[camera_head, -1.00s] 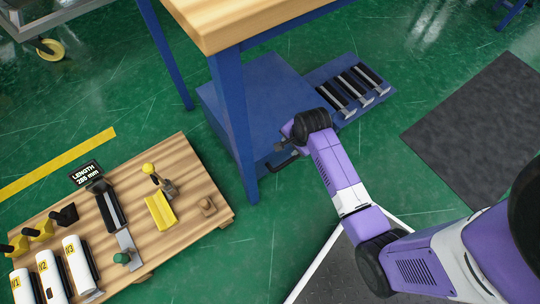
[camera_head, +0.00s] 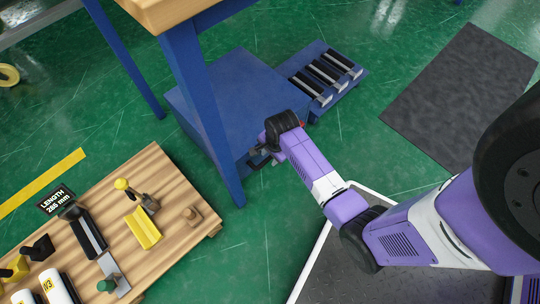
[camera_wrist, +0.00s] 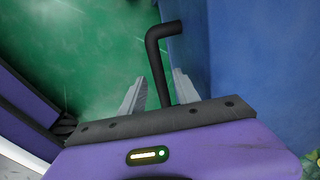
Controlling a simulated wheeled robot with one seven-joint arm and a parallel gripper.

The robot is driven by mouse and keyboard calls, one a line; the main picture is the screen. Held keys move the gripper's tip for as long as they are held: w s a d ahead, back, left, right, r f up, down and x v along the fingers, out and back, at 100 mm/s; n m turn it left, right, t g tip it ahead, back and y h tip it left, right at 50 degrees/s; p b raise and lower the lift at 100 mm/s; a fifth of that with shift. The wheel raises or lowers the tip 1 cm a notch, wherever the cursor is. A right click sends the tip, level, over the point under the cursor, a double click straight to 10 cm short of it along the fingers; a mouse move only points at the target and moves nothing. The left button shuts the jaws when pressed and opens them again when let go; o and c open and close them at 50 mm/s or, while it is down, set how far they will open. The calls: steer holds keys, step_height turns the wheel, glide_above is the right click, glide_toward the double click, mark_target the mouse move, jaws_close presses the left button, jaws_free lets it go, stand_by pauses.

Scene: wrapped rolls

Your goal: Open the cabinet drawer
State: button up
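The blue cabinet (camera_head: 232,92) stands under the workbench, and it fills the right of the wrist view (camera_wrist: 255,60). Its black bent bar handle (camera_head: 257,163) sticks out from the front low down. In the wrist view the handle (camera_wrist: 158,60) rises between the two grey fingers of my gripper (camera_wrist: 158,92). The fingers are apart, with visible gaps on both sides of the bar. In the head view my gripper (camera_head: 264,150) is right at the handle, its tips partly hidden by the dark wrist. I see no clear gap at the drawer front.
A blue bench leg (camera_head: 208,120) stands close left of the handle. A blue tray (camera_head: 318,112) with black rolls lies beyond the cabinet. A dark mat (camera_head: 460,90) lies on the green floor at right.

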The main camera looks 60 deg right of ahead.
jaws_close()
stand_by(1.4)
